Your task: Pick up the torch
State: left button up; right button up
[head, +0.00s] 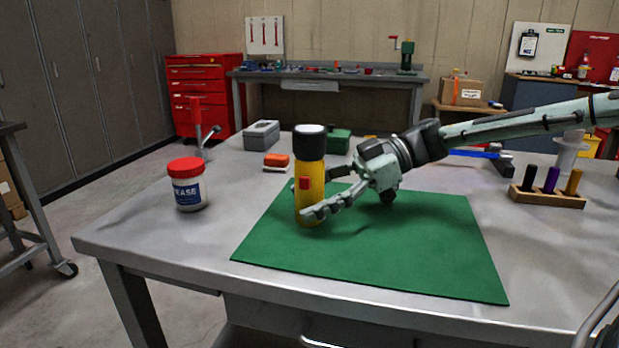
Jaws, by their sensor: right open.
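The torch (310,172), yellow with a black head and a red switch, stands upright on the green mat (400,255) near its left side. My right gripper (322,193) comes in from the right, low over the mat. Its fingers are open, one reaching in front of the torch's lower body and the other at or behind its right side. Whether the fingers touch the torch I cannot tell. My left gripper is not in view.
A grease tub (187,184) with a red lid stands left on the metal table (130,225). Behind the torch are an orange-red block (276,160), a grey box (262,134) and a green box (338,140). A wooden rack (548,197) with coloured pegs stands right. The mat's front is clear.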

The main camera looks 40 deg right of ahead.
jog(key=c, duration=1.5)
jog(key=shift+r, duration=0.1)
